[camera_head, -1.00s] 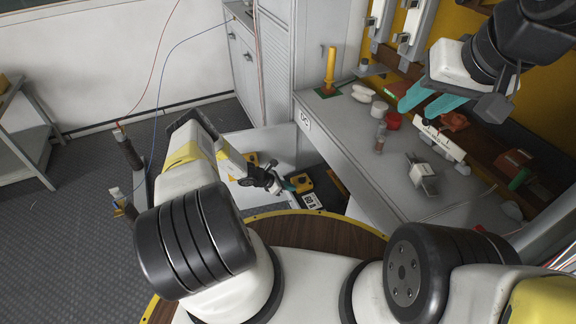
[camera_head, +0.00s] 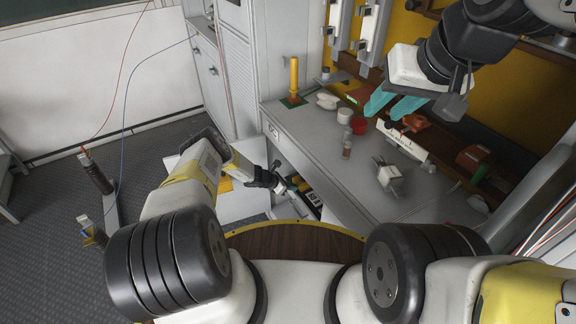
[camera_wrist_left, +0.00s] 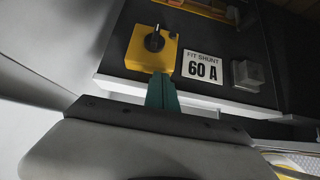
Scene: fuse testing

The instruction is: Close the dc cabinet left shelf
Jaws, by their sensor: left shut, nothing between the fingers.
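The left shelf (camera_head: 313,202) of the DC cabinet shows as a dark panel with yellow parts beside the bench's left front side. The left wrist view shows its dark face (camera_wrist_left: 209,35), white front edge (camera_wrist_left: 200,100), yellow block with a black knob (camera_wrist_left: 150,50) and "FIT SHUNT 60 A" label (camera_wrist_left: 203,66). My left gripper (camera_head: 292,188) is shut and empty at the shelf. Its teal fingertips (camera_wrist_left: 161,82) overlap the white edge in the wrist view, just below the yellow block; contact cannot be told. My right gripper (camera_head: 388,104) is open and empty above the bench.
A tall grey cabinet (camera_head: 225,70) stands behind. The floor at left (camera_head: 50,240) is mostly open.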

